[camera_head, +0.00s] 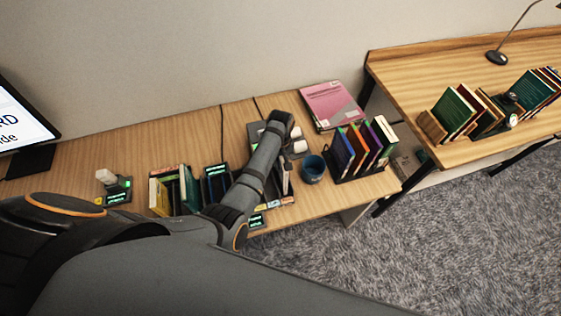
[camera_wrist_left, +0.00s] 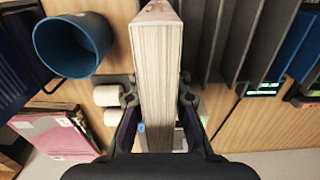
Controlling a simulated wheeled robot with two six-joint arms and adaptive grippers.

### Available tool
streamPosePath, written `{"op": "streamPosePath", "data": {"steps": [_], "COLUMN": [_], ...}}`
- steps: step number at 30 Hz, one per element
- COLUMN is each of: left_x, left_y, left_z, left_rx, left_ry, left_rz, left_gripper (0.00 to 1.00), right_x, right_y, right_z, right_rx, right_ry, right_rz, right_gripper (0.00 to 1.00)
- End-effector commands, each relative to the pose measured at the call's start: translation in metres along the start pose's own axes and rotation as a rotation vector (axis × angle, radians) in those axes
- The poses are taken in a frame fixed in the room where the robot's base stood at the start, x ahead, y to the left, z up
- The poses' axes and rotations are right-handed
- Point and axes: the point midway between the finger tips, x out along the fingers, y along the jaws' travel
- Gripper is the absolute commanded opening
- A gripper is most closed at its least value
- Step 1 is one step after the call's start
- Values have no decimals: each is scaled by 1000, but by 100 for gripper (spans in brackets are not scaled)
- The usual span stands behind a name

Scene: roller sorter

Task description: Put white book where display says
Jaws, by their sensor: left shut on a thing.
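My left gripper (camera_wrist_left: 158,128) is shut on a thick book (camera_wrist_left: 157,80), with a finger on each side. In the left wrist view the book shows its pale page block; its cover colour is hard to tell. In the head view my left arm covers most of the gripper and book. Dark upright dividers (camera_wrist_left: 232,42) stand just right of the book in the wrist view. The display (camera_head: 22,122) is at the far left of the head view, cut off by the edge; only "RD" and "de" can be read. My right gripper is not in view.
A blue mug (camera_head: 313,169) stands close by, beside a dark rack of books (camera_head: 360,150). A pink book (camera_head: 331,105) lies flat at the back. More books (camera_head: 175,188) stand left of my arm, near small green-lit labels (camera_head: 217,170). A second desk (camera_head: 420,75) is at right.

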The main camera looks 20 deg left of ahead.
Motion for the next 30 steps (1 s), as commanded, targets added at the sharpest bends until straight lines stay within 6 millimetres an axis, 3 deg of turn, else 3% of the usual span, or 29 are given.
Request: {"op": "streamPosePath", "data": {"steps": [14, 15, 20, 30], "left_x": [10, 9, 9, 5], "left_y": [0, 0, 0, 0], "left_z": [0, -1, 0, 0], "left_rx": [0, 0, 0, 0], "left_ry": [1, 1, 1, 1], "left_rz": [0, 1, 0, 1], "left_gripper": [0, 22, 43, 43], "right_x": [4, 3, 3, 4], "right_y": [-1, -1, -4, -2], "right_z": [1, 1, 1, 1], "right_rx": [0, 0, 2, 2], "right_ry": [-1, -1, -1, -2], "right_rz": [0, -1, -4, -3], "right_gripper": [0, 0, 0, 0]}}
